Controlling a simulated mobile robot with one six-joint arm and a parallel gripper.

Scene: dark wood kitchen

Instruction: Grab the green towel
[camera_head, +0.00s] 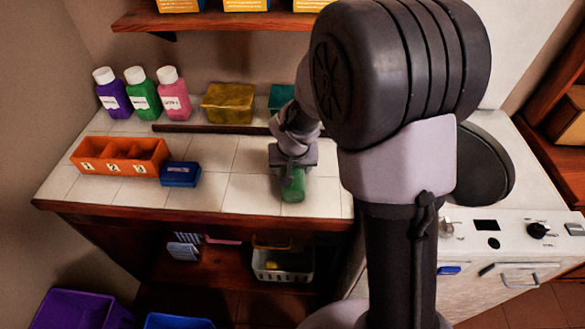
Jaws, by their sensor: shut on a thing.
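A green cloth-like item, the green towel (293,188), is at my gripper's tips on the tiled counter, near its front edge. My gripper (291,172) points down and is shut on the green towel. The jaws hide the towel's upper part, and its lower end shows below them. I cannot tell whether the towel touches the counter.
An orange divided box (121,158) and a blue box (180,174) stand on the left of the counter. Purple (113,97), green (143,96) and pink (173,96) bottles, a yellow box (228,103) and a teal box (281,97) stand behind. A shelf (222,20) hangs above.

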